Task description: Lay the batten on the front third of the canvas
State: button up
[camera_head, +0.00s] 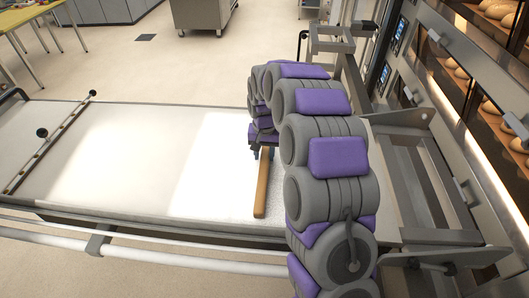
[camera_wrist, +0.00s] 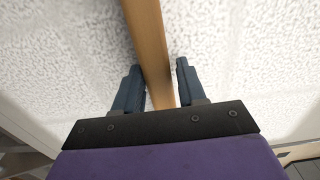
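The batten (camera_head: 262,185) is a slim tan wooden bar over the pale canvas (camera_head: 130,165), near its right end. It points toward the near edge; I cannot tell whether it touches the canvas. My gripper (camera_head: 262,153) is at the batten's far end, mostly hidden by my arm in the head view. In the wrist view, the two dark fingers of my gripper (camera_wrist: 158,66) stand on either side of the batten (camera_wrist: 148,40). A gap shows on the right; the left finger is very close to the wood. Speckled canvas (camera_wrist: 60,50) lies below.
A dark rail with round knobs (camera_head: 50,142) crosses the canvas at the left. A white bar (camera_head: 150,248) runs along the near side. Deck ovens with bread (camera_head: 480,85) stand at the right, beside a metal frame (camera_head: 425,170). The canvas between rail and batten is clear.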

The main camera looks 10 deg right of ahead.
aim_at(265, 154)
jog(key=shift+o, duration=1.4)
jog(key=shift+d, duration=0.2)
jog(key=shift+d, duration=0.1)
jog(key=shift+r, duration=0.4)
notch_tip(265, 154, up, 12)
jog(key=p, duration=0.1)
jog(key=shift+f+p, duration=0.25)
jog(key=shift+p, duration=0.15)
jog(key=s+r+n+g, duration=0.1)
jog(key=s+n, duration=0.2)
jog(key=s, duration=3.9)
jog(key=shift+r+n+g, duration=0.3)
jog(key=shift+g, duration=0.1)
